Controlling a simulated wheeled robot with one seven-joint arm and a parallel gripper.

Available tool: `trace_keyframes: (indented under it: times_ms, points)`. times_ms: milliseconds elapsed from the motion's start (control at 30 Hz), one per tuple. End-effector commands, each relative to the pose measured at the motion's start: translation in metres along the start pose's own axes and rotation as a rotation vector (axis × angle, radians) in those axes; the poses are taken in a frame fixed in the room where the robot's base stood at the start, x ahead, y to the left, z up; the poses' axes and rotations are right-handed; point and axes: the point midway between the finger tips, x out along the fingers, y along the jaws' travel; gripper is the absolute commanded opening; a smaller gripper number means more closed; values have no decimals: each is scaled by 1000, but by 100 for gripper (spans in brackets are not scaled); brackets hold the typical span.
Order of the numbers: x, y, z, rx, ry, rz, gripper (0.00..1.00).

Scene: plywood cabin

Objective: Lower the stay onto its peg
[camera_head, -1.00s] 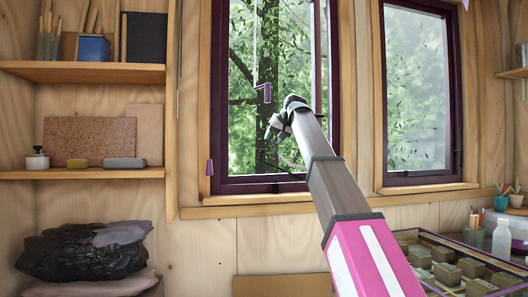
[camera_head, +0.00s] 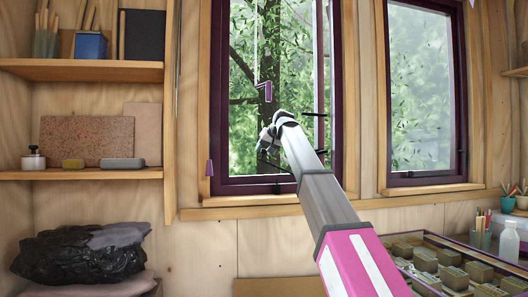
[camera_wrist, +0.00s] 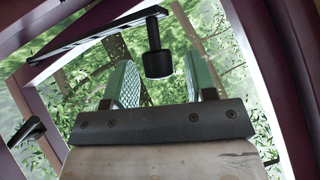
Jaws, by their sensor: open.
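The stay (camera_wrist: 95,38) is a dark flat bar crossing the upper left of the wrist view, with a black round knob (camera_wrist: 158,62) hanging from its right end. My gripper (camera_wrist: 162,80) is open. Its two green ridged fingers stand left and right of the knob in the picture, and I see no contact. In the head view my gripper (camera_head: 266,148) is in front of the left window's opening, above the sill, and the stay is largely hidden behind it. A small dark fitting (camera_head: 278,187) on the lower window frame may be the peg.
The purple window frame (camera_head: 219,120) stands close around my gripper. A purple handle (camera_head: 263,88) hangs on a cord above it. Shelves (camera_head: 85,173) are at the left. A case of small blocks (camera_head: 455,250) is at the lower right.

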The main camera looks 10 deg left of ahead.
Motion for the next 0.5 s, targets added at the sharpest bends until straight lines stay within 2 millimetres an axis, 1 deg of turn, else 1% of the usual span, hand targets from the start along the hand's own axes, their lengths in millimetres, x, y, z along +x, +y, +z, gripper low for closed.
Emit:
trace_keyframes:
  times_ms: [100, 367, 400, 467, 500]
  points:
    - [6, 0, 0, 0, 0, 0, 51]
    - [7, 0, 0, 0, 0, 0, 51]
    - [7, 0, 0, 0, 0, 0, 48]
    - [7, 0, 0, 0, 0, 0, 28]
    - [7, 0, 0, 0, 0, 0, 15]
